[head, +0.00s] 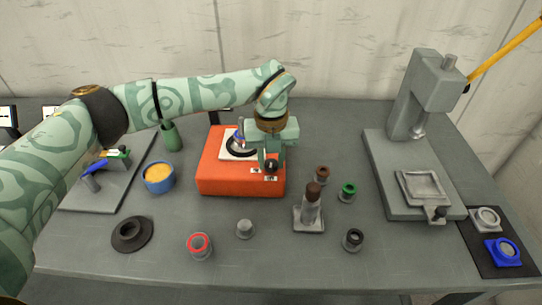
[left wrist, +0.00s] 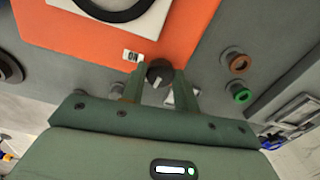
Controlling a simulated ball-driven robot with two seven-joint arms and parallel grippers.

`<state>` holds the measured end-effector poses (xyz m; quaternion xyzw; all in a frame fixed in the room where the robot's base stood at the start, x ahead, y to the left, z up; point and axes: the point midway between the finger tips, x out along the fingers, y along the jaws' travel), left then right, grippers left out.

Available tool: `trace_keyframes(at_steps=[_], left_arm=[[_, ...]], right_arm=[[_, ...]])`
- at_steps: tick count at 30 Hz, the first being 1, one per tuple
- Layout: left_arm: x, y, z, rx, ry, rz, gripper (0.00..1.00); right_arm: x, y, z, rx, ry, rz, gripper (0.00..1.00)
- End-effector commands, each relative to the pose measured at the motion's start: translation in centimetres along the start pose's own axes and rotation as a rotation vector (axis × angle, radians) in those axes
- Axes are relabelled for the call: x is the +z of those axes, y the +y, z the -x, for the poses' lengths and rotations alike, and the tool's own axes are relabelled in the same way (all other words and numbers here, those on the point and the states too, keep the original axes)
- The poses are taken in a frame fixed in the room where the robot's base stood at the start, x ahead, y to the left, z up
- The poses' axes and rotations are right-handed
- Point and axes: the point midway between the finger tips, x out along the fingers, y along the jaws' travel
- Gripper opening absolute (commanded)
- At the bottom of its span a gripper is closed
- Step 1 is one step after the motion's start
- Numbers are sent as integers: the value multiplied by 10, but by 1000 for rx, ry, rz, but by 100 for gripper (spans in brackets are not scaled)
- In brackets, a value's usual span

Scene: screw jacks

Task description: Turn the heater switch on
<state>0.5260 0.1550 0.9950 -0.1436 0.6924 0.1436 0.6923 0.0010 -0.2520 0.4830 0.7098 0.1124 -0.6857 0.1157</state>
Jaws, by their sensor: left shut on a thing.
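The heater is an orange box (head: 215,179) in the middle of the table, with a white plate and a dark ring on top. Its dark round switch knob (left wrist: 159,71) sits near the front right corner. An "ON" label (left wrist: 132,56) lies to the left of the knob in the left wrist view. My left gripper (head: 271,163) comes down over that corner, and its two green fingers (left wrist: 158,80) are shut on the knob, one on each side. A pale mark on the knob shows between the fingers. My right gripper is in neither view.
A screw jack with a brown top (head: 311,207) stands right of the heater, near brown (head: 322,176) and green (head: 347,192) ringed pieces. A blue cup (head: 158,178) stands left. A large grey press (head: 425,95) fills the right side.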

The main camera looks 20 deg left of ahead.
Motion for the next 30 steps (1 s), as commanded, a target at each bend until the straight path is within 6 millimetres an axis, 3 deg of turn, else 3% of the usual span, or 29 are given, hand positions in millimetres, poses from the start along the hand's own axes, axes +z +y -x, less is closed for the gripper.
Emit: trace_keyframes(at_steps=[12, 30], left_arm=[[0, 0, 5, 1, -1, -354, 7], [1, 0, 3, 1, -3, -924, 7]], right_arm=[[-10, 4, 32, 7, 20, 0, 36], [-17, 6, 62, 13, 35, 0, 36]])
